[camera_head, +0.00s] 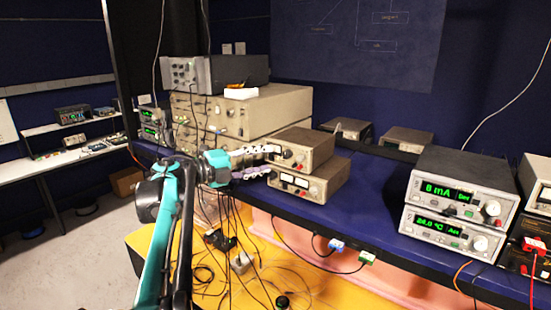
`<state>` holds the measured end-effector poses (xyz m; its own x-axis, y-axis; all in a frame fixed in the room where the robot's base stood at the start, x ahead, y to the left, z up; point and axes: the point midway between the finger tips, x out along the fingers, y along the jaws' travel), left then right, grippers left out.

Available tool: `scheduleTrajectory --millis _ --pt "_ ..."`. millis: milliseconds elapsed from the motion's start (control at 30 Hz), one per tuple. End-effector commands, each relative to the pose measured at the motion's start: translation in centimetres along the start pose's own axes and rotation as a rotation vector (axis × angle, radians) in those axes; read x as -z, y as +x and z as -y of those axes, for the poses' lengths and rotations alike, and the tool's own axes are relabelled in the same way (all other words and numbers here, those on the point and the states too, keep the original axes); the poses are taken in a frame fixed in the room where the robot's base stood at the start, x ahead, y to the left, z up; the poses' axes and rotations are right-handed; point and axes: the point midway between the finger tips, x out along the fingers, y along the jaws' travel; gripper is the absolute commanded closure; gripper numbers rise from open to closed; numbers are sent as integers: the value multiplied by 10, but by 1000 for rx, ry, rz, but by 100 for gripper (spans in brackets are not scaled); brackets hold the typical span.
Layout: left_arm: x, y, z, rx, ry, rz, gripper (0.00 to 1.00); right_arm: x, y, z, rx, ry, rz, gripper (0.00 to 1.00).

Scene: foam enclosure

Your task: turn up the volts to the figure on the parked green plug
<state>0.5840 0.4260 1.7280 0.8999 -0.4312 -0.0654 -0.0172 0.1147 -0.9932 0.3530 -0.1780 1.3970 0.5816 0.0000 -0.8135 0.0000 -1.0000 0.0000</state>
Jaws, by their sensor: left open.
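The green plug (367,257) is parked at the front edge of the blue bench, beside a blue-and-white plug (336,244). Any figure on it is too small to read. Two small beige units are stacked left of centre: the upper unit (308,145) has a red part and knobs on its front, and the lower unit (318,181) has a pale meter. I cannot read a volts setting on either. My left gripper (268,161) is open at their left ends, its fingers apart, one above the other. I cannot tell whether it touches a knob. My right gripper is not in view.
Larger beige instruments (262,108) stand behind my left gripper. Two display units are stacked at the right; the upper one (461,184) reads 8 mA, the lower one (452,232) about 24.0 °C. Cables hang below the bench edge. The bench middle (375,190) is clear.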

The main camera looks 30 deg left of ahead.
Motion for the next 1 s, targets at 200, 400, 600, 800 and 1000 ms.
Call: scheduleTrajectory --millis 200,400,600,800,1000 --pt "-1 -41 0 -1 0 3 58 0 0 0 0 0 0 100" --pt "0 -55 0 0 0 1 58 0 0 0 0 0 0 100" --pt "0 -55 0 0 0 -1 58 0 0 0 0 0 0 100" --pt "0 -55 0 0 0 -1 58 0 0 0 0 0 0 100" --pt "1 -52 -1 8 -1 8 58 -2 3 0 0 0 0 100"
